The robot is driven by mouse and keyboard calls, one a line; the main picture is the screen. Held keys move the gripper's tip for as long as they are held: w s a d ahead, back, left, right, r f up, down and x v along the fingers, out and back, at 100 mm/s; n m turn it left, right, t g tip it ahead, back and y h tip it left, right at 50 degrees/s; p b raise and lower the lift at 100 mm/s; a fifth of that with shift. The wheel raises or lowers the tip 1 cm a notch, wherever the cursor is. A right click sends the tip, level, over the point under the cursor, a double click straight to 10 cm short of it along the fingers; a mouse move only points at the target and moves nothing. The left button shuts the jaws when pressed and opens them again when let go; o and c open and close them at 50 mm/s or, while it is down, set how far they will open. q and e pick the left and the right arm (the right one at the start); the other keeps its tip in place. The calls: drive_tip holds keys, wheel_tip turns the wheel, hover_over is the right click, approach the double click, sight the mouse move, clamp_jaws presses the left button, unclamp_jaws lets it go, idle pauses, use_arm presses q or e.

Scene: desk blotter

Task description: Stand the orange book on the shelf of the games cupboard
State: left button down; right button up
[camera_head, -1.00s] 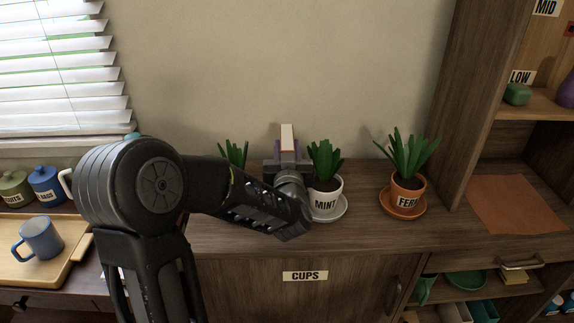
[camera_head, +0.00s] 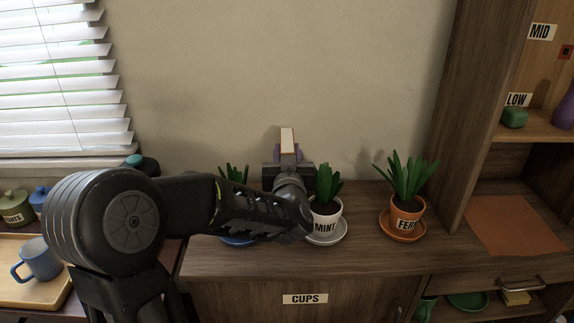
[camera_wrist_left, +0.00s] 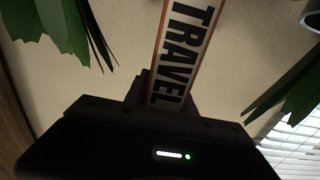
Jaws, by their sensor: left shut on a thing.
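The orange book (camera_head: 287,141) is upright in my left gripper (camera_head: 287,155), seen narrow end on in the head view, above the counter near the wall. In the left wrist view its white spine (camera_wrist_left: 183,45) reads TRAVEL, with thin orange edges. My left gripper is shut on its lower part. A tall wooden cupboard (camera_head: 478,110) with shelf labels LOW and MID stands at the right; no games label shows, so I cannot tell whether it is the games cupboard. My right gripper is not in view.
Potted plants stand on the counter: the MINT pot (camera_head: 325,222), the FERN pot (camera_head: 404,218) and one partly behind my left arm. A flat orange-brown mat (camera_head: 515,225) lies below the cupboard's low shelf. A green item (camera_head: 514,118) and a purple vase (camera_head: 564,110) occupy that shelf.

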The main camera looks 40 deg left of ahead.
sight(287, 140)
use_arm(q)
drive_tip(key=shift+r+p, duration=0.3)
drive_tip(key=shift+r, duration=2.05)
